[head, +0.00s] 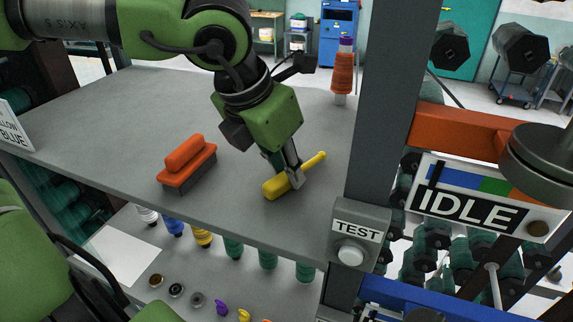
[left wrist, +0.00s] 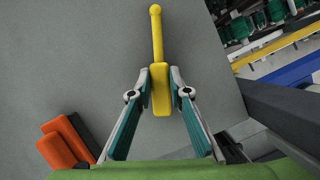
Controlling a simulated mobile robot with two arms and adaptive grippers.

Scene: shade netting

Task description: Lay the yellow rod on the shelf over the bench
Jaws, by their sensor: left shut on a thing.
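The yellow rod (head: 275,187), with a thick handle and a thin shaft ending in a small knob, is over the grey shelf (head: 110,110) near its front right edge. My left gripper (head: 294,178) comes down from above and is shut on the rod's handle. In the left wrist view the rod (left wrist: 158,40) points away from the gripper (left wrist: 160,80), with the handle between the fingertips. The rod lies roughly level, very close to the shelf top; I cannot tell whether it touches. My right gripper is not in view.
An orange brush (head: 187,163) lies on the shelf to the left. An orange thread cone (head: 343,72) stands at the back right. A grey post (head: 390,100) and the TEST button box (head: 359,233) bound the right side. Spools and small parts sit on the bench (head: 130,285) below.

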